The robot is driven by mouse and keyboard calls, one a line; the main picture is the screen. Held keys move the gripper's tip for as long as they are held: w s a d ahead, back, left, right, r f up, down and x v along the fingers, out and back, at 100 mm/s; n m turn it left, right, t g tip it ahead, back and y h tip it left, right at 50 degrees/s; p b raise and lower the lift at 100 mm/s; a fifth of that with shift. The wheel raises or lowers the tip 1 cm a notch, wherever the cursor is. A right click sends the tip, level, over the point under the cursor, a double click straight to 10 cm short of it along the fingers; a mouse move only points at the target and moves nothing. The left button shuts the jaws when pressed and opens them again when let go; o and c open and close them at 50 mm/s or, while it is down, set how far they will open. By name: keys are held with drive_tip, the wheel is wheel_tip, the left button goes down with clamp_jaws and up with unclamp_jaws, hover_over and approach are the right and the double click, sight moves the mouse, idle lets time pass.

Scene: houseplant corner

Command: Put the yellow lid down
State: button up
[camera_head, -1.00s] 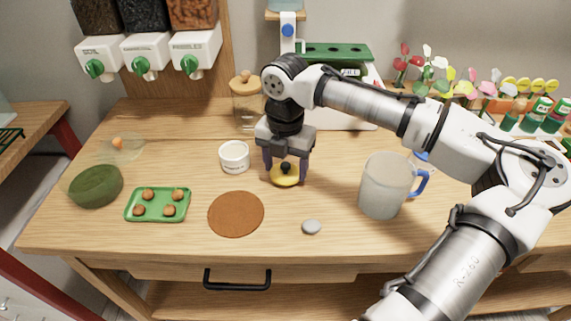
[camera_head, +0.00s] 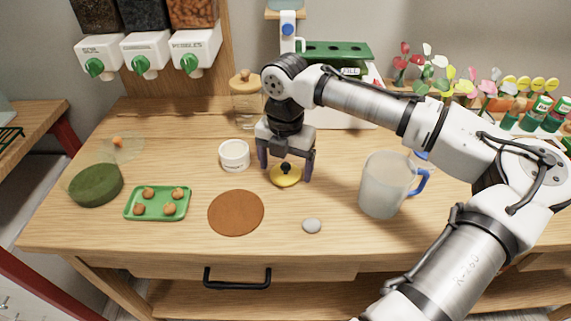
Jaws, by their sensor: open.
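The yellow lid (camera_head: 285,178) is a round disc with a black knob on top. It lies flat on the wooden table (camera_head: 330,245), near the middle. My gripper (camera_head: 286,172) is directly above it, pointing down, with its fingers spread to the left and right of the knob. The fingers stand apart from the knob, and nothing is held between them. The lid's far edge is partly hidden by the gripper.
A white pot (camera_head: 234,156) stands just left of my gripper, and a frosted jug (camera_head: 386,186) stands to the right. In front are a brown round mat (camera_head: 236,213) and a grey stone (camera_head: 312,226).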

sight(285, 165)
wheel_tip(285, 165, up, 12)
drive_tip(key=shift+b, duration=0.3)
